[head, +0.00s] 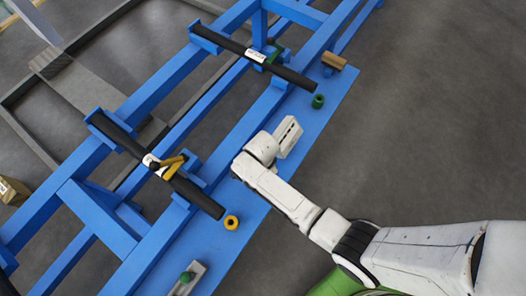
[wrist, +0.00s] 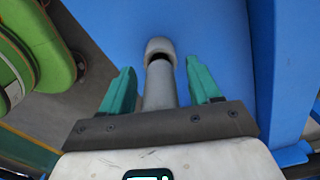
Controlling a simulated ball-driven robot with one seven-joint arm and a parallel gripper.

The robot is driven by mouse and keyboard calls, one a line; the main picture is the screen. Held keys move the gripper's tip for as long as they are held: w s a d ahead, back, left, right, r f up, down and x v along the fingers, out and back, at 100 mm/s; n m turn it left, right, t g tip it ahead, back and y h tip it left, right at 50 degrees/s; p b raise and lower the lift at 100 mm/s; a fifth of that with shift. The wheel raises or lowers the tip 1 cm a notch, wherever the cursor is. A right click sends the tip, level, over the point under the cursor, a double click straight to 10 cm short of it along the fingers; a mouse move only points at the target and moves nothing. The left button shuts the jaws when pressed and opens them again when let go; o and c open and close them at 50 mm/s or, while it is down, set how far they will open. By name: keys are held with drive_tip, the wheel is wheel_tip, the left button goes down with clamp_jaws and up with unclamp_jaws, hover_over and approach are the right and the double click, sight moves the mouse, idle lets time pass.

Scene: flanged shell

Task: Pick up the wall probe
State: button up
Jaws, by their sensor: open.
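In the wrist view a grey tubular piece with a wider, hollow rounded end (wrist: 159,88) lies between the fingers, over the blue surface; I take it to be the wall probe, though the frames do not name it. My gripper (wrist: 160,66) is open, with one green finger on each side of the piece and a visible gap to each. In the head view my white gripper (head: 288,137) is over the blue plank; its fingertips and the grey piece are hidden there.
A blue frame carries two black bars, the near one with a yellow-handled tool (head: 170,165). On the blue plank (head: 262,190) are a green cylinder (head: 318,101), a yellow ring (head: 231,223) and a grey block with a green knob (head: 187,278). Open floor lies to the right.

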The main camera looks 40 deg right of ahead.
drive_tip(key=shift+c, duration=0.2)
drive_tip(key=c, duration=1)
drive_tip(key=shift+c, duration=0.4)
drive_tip(key=shift+r, duration=0.15)
